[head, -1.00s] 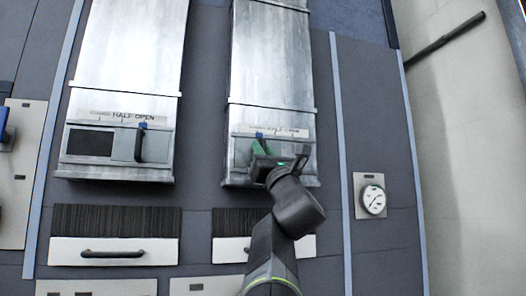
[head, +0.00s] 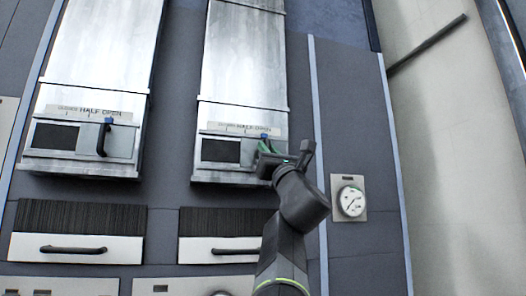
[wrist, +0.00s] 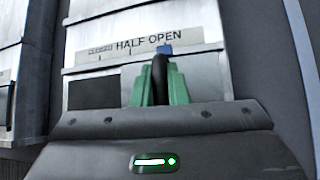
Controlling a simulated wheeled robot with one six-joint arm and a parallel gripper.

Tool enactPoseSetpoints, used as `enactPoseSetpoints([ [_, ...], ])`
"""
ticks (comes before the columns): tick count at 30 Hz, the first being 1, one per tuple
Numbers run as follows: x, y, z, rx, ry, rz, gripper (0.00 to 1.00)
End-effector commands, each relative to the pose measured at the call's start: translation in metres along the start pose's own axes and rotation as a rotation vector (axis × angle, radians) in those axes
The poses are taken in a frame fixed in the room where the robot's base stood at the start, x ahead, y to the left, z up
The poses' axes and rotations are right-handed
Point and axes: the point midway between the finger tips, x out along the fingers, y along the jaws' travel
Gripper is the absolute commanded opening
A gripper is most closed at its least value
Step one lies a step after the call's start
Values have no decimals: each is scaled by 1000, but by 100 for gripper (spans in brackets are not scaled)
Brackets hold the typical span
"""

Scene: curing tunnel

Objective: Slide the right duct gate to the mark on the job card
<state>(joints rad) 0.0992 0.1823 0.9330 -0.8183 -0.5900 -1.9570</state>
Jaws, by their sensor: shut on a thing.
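The right duct gate (wrist: 205,82) is a grey sliding plate low on the right metal duct (head: 243,60). Its black upright handle (wrist: 160,78) stands between the green fingertips of my gripper (wrist: 160,92), which is shut on it. In the head view my gripper (head: 272,152) covers the handle and part of the plate. The gate's blue pointer (wrist: 165,48) sits just below the right end of the words "HALF OPEN" on the scale strip (wrist: 125,47). A dark opening (head: 220,151) shows left of the plate. I cannot identify the job card in these views.
The left duct has a similar gate (head: 122,143) with a black handle and blue pointer, near its "HALF OPEN" label. Drawer-like panels with black handles (head: 73,249) lie below. A round dial gauge (head: 351,201) is right of my arm.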

Motion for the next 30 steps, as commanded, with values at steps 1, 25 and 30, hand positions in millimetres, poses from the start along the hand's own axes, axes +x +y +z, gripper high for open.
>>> enactPoseSetpoints([
  [1, 0, -2, 0, -1, 0, -4, 0],
  [25, -9, 0, 0, -1, -1, -2, 22],
  [30, -40, -1, -3, -2, -1, -4, 22],
])
